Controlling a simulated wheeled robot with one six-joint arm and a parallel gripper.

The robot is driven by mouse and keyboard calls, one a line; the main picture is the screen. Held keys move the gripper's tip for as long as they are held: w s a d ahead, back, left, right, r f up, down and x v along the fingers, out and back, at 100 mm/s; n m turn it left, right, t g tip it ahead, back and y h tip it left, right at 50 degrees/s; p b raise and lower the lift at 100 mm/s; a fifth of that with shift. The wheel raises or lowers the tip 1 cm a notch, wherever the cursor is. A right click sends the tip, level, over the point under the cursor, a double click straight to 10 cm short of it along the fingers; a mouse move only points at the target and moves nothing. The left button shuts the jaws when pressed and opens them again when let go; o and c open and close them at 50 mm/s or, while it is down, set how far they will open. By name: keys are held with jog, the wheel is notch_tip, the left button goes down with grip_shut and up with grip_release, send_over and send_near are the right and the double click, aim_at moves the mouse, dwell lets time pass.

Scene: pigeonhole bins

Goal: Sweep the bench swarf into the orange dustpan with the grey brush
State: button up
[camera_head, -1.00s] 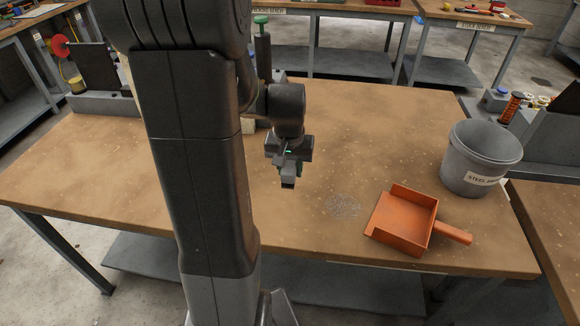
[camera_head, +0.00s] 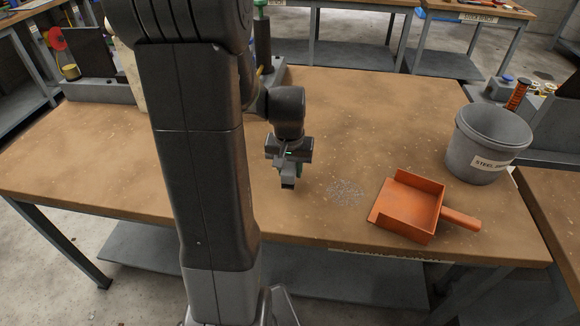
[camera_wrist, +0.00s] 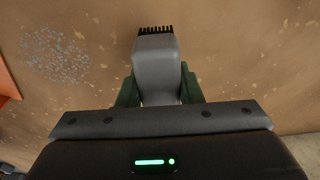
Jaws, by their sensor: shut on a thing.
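The swarf (camera_head: 346,192) is a loose patch of small grey bits on the bench top, left of the orange dustpan (camera_head: 408,206). The dustpan lies on the bench near its front edge, its open side toward the swarf and its handle to the right. My gripper (camera_head: 289,172) is left of the swarf, over the bench. In the wrist view it is shut on the grey brush (camera_wrist: 157,68), whose dark bristles show at the far end. The swarf (camera_wrist: 55,55) lies at upper left there, apart from the brush. I cannot tell whether the bristles touch the bench.
A grey bucket (camera_head: 486,143) with a steel label stands at the bench's right end, behind the dustpan. Grey equipment (camera_head: 95,90) stands at the back left. The bench middle behind the swarf is clear. My arm hides part of the bench's left side.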

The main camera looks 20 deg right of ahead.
jog(key=shift+f+b, duration=0.95)
jog(key=shift+f, duration=0.5)
jog(key=o, duration=0.4)
jog(key=shift+f, duration=0.15)
jog(key=o, duration=0.6)
jog(key=c, duration=1.1)
jog(key=shift+r, duration=0.2)
jog(key=shift+c, duration=0.3)
notch_tip(320, 180, up, 8)
jog(key=p, duration=0.6)
